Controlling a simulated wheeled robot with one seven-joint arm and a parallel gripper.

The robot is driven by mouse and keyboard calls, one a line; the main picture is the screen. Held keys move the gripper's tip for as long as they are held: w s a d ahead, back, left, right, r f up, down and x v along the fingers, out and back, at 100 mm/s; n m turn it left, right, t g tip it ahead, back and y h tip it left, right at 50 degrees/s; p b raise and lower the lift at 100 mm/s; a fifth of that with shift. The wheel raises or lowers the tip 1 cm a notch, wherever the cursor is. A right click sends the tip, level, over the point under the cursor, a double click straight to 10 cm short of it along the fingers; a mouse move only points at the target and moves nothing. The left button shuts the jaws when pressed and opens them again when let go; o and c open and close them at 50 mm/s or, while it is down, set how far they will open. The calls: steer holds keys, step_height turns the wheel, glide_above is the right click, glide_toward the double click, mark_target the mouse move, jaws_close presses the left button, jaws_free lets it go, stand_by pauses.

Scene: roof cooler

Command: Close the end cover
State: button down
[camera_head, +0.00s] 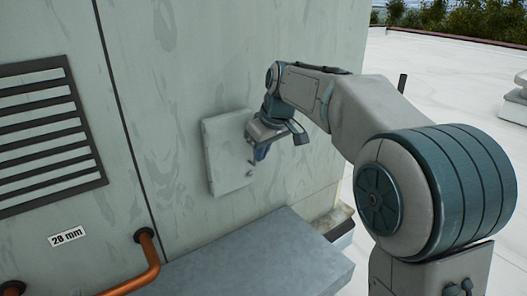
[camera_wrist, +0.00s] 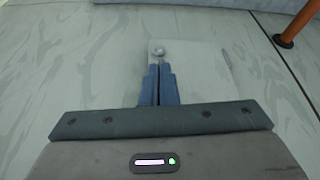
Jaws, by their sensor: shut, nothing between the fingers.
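The end cover (camera_head: 225,165) is a pale grey-green panel on the cooler's side wall. It lies flat against the wall or very nearly so; I cannot tell whether a small gap is left. It also shows in the wrist view (camera_wrist: 198,62). My gripper (camera_head: 259,154) is in front of the cover's right side and hides part of it. In the wrist view my blue fingers (camera_wrist: 159,72) are pressed together, empty, and point at the cover. A small round metal knob (camera_wrist: 158,50) shows just beyond the fingertips; I cannot tell whether they touch it.
A grey metal ledge (camera_head: 255,262) juts out below the cover. A copper-coloured pipe (camera_head: 140,272) leaves the wall at lower left. A dark louvred vent (camera_head: 45,135) and a "28 mm" label (camera_head: 68,237) are further left. White open roof (camera_head: 445,85) lies to the right.

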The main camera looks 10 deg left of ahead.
steer(key=s+d+r+b, duration=0.2)
steer(key=s+d+r, duration=0.35)
steer(key=r, duration=0.35)
steer(key=s+d+f+m+h, duration=0.1)
steer(key=s+d+f+m, duration=0.4)
steer(key=s+d+f, duration=0.3)
steer(key=s+d+f+m+h, duration=0.2)
steer(key=s+d+f+m, duration=0.2)
steer(key=s+d+f, duration=0.5)
steer(key=s+f, duration=0.4)
steer(key=s, duration=0.1)
steer(key=shift+s+f+m, duration=0.3)
steer(key=shift+f+m, duration=0.05)
steer(key=shift+m, duration=0.05)
